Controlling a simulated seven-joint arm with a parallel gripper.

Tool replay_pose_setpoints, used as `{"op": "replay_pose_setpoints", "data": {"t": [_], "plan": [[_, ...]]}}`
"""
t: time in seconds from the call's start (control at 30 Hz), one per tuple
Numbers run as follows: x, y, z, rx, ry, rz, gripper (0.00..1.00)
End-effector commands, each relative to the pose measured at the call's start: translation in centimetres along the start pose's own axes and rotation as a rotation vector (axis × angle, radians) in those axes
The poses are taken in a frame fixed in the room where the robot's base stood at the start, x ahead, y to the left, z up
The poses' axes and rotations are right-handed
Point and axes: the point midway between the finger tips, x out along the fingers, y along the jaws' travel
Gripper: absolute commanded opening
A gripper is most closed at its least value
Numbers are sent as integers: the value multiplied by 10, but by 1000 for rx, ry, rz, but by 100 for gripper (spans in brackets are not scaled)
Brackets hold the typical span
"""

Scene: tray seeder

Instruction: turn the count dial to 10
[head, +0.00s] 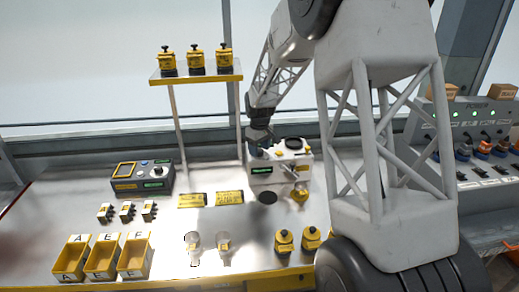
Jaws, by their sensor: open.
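A white machine (280,172) with a green-lit display stands at the back middle of the bench. A dark round part and a small yellow part show on its top. A dark control box (143,178) to its left carries a framed screen, a pale knob (158,170) and small green displays. I cannot tell which knob is the count dial, and no numbers are readable. My gripper (256,150) is open, pointing down at the left end of the white machine's top. Its fingertips are small and partly merge with the machine, so contact is unclear.
Yellow bins (102,258) stand front left, with small dark-and-yellow blocks behind. Two clear cups (224,245) and yellow-black jars (284,241) stand near the front edge. A raised yellow shelf (196,78) holds three jars. A power panel (480,135) is at right.

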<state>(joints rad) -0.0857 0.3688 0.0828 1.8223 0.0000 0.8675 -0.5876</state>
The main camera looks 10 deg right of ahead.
Motion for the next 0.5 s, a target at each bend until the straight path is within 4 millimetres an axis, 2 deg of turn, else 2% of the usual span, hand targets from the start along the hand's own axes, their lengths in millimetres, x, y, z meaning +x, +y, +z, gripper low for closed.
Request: {"op": "replay_pose_setpoints", "data": {"t": [0.37, 0.5], "plan": [[4, 0, 0, 0, 0, 0, 59], [4, 0, 0, 0, 0, 0, 39]]}}
